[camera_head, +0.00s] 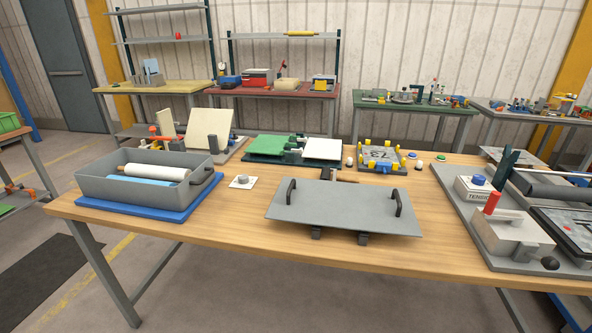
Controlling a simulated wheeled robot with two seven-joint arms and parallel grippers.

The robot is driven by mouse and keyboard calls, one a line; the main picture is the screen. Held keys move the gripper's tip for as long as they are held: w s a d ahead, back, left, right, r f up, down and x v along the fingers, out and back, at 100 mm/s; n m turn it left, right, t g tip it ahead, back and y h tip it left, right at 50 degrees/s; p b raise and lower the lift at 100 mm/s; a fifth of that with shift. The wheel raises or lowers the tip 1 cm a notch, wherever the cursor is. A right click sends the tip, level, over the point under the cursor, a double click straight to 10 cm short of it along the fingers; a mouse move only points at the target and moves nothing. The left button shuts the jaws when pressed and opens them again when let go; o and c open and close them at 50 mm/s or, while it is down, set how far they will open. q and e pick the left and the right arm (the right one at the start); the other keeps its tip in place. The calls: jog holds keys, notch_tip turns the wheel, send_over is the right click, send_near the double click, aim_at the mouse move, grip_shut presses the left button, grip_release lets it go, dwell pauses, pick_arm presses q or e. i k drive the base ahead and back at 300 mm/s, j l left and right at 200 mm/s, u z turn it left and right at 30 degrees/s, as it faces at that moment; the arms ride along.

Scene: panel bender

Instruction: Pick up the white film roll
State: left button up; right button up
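The white film roll (152,172) lies on its side in a grey open-topped bin (104,189) at the left of the wooden table. A wooden core end pokes out at its left end. A light blue roll (140,181) lies in front of it, partly hidden by the bin's front wall. The bin stands on a blue base (150,211). Neither of my grippers is in view.
A grey plate with two black handles (345,209) stands mid-table on supports. A machine with a red-topped post (493,203) fills the right end. Panels and fixtures (378,157) line the back edge.

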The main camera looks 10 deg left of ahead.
aim_at(133, 169)
jog(key=u, duration=0.4)
jog(key=i+u, duration=0.15)
jog(key=u, duration=0.65)
jog(key=i+u, duration=0.1)
jog(key=u, duration=0.3)
jog(key=k+j, duration=0.1)
jog(key=z, duration=0.25)
jog(key=i+j+z, duration=0.95)
jog(key=j+z, duration=0.15)
